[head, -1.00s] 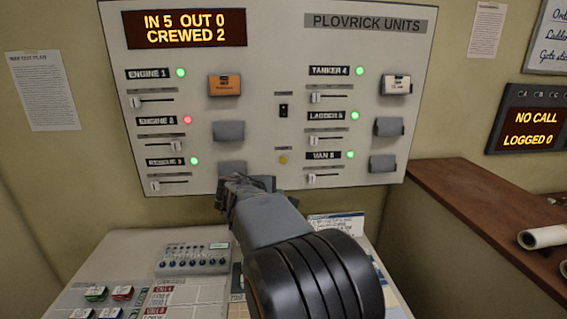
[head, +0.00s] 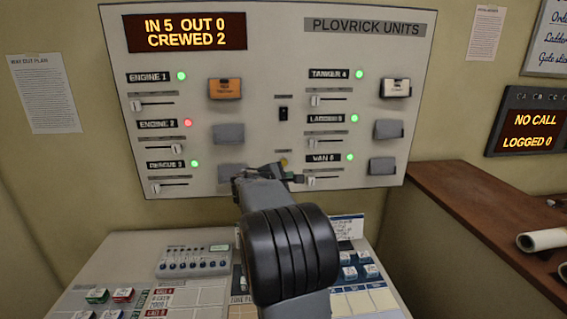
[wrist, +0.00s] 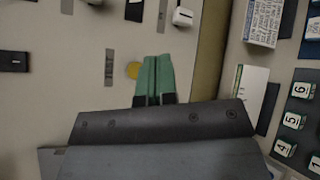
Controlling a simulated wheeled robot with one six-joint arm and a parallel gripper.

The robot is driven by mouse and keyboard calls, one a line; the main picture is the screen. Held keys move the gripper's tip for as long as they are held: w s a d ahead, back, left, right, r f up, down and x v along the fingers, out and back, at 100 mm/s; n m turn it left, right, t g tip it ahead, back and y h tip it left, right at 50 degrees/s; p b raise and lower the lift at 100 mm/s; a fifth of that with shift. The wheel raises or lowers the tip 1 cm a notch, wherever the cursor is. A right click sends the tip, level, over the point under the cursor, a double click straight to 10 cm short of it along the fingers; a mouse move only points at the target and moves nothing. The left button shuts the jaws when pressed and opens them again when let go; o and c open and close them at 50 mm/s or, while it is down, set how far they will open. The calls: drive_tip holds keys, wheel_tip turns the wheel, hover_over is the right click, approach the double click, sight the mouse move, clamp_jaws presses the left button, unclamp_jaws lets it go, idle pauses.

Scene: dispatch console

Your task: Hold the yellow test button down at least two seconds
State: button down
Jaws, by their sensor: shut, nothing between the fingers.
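The yellow test button (head: 284,160) is a small round button low in the middle of the white wall panel, partly hidden by my gripper in the head view. In the wrist view the button (wrist: 132,70) shows beside my green fingertips, just left of them. My gripper (wrist: 157,58) is shut and empty, its two fingers together. In the head view my gripper (head: 285,174) is in front of the panel, just below the button. I cannot tell whether the fingertips touch the panel.
The white panel (head: 330,55) carries sliders, lamps and tag holders on both sides of the button. A black switch (head: 283,113) sits above the button. The sloped console (head: 130,250) lies below, and a brown wooden counter (head: 450,195) is at the right.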

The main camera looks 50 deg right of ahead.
sight(285, 166)
drive_tip(key=shift+w+d+p, duration=0.7)
drive_tip(key=shift+w+d, duration=0.45)
drive_tip(key=shift+w, duration=0.2)
drive_tip(key=shift+w+d+p, duration=0.7)
drive_tip(key=shift+w+d, duration=0.45)
drive_tip(key=shift+w, duration=0.15)
drive_tip(key=shift+w, duration=0.1)
drive_tip(key=shift+w+d, duration=0.25)
drive_tip(key=shift+d, duration=0.05)
drive_tip(key=shift+w+d, duration=0.2)
drive_tip(key=shift+w, duration=0.1)
idle(2.6)
drive_tip(key=shift+s+a+b, duration=0.15)
drive_tip(key=shift+b, duration=0.15)
idle(1.0)
drive_tip(key=shift+s+a+b, duration=0.35)
drive_tip(key=shift+s+b, duration=0.1)
drive_tip(key=shift+b, duration=0.05)
drive_tip(key=shift+s+a, duration=0.1)
